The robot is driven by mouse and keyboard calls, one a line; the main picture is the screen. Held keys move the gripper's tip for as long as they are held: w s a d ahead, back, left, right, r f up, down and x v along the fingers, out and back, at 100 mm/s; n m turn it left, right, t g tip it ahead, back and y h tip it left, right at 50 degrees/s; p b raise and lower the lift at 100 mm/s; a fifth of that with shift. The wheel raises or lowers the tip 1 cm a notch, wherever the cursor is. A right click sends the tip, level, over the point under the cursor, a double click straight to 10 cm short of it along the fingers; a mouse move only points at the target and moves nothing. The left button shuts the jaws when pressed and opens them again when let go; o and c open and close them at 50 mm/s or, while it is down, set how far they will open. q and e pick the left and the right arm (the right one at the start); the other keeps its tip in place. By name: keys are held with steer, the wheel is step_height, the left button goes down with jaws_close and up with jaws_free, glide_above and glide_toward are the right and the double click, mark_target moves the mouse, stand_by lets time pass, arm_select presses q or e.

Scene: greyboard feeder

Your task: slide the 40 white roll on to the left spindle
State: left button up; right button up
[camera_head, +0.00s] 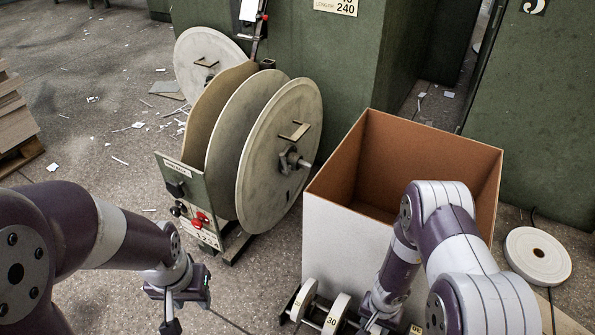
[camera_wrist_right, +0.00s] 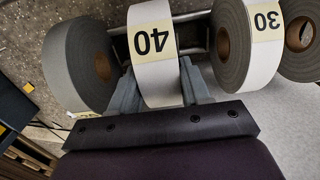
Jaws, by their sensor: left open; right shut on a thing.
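The 40 white roll (camera_wrist_right: 153,48) carries a yellow "40" label in the right wrist view. My right gripper (camera_wrist_right: 158,88) is shut on it, one finger on each side. The roll is still in line with the other rolls by a metal rack; whether it is lifted is unclear. In the head view my right arm hides it. My left gripper (camera_head: 180,298) is open and empty in front of the feeder. The feeder's large pale discs (camera_head: 278,150) stand upright; a spindle end (camera_head: 302,163) sticks out of the nearest one. I cannot tell which spindle is the left one.
A white roll marked 30 (camera_wrist_right: 248,42) and a grey-sided roll (camera_wrist_right: 78,65) flank the held roll. An open white box (camera_head: 335,235) stands behind my right arm. A green control panel (camera_head: 188,200) fronts the feeder.

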step_height(320, 180, up, 5)
steer(key=shift+w+f+p, duration=0.1)
steer(key=shift+p, duration=1)
arm_select(q)
step_height(320, 180, up, 4)
steer(key=shift+r, duration=0.15)
